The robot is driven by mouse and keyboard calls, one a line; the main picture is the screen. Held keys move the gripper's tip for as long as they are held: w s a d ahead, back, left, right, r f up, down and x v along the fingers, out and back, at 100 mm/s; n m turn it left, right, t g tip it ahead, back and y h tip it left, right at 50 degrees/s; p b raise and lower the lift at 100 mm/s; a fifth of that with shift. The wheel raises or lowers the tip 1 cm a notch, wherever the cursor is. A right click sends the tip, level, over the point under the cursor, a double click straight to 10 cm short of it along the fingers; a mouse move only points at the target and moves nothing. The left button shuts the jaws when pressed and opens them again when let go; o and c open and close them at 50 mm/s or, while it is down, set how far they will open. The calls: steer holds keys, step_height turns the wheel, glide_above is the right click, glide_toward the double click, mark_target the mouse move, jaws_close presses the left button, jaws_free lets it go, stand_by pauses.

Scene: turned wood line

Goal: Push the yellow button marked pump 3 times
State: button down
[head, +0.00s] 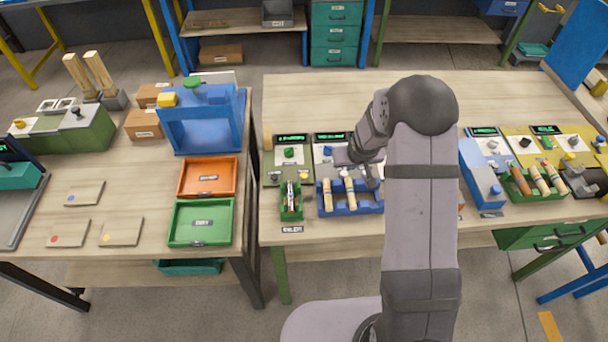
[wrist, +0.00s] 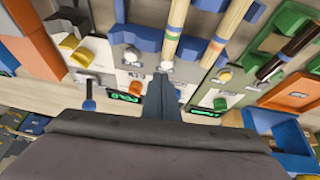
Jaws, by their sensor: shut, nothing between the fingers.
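My gripper (wrist: 162,90) is shut and empty in the wrist view, its fingertips just beside a small white knob on a grey panel (wrist: 110,60). In the head view my gripper (head: 371,178) hangs low over the middle of the right table, partly hidden by my arm. Yellow parts show in the wrist view: a larger yellow block (wrist: 82,56) and a smaller one beside it. A yellow knob (head: 20,123) is on the green box. I cannot read a pump label on any of them.
Beside the gripper stand a blue rack (head: 350,206) with turned wood pieces and a green rack (head: 291,212). Control panels with lit screens line the table. An orange tray (head: 180,190) and a green tray (head: 174,224) lie on the left table.

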steer(key=w+a+r+n+t+y, duration=0.2)
steer(key=w+a+r+n, duration=0.15)
steer(key=n, duration=0.55)
steer(key=r+n+y, duration=0.1)
steer(key=n+y, duration=0.4)
steer(key=n, duration=0.3)
glide_above(304, 176)
steer(key=shift+s+d+r, duration=0.2)
steer(key=shift+s+d, duration=0.15)
steer(key=shift+d, duration=0.05)
steer(key=shift+f, duration=0.15)
step_height(304, 176, down, 6)
steer(key=b, duration=0.7)
steer(key=shift+f, duration=0.15)
steer(key=shift+f+b, duration=0.9)
steer(key=shift+f, duration=0.2)
steer(key=shift+f, duration=0.1)
steer(key=shift+f, duration=0.35)
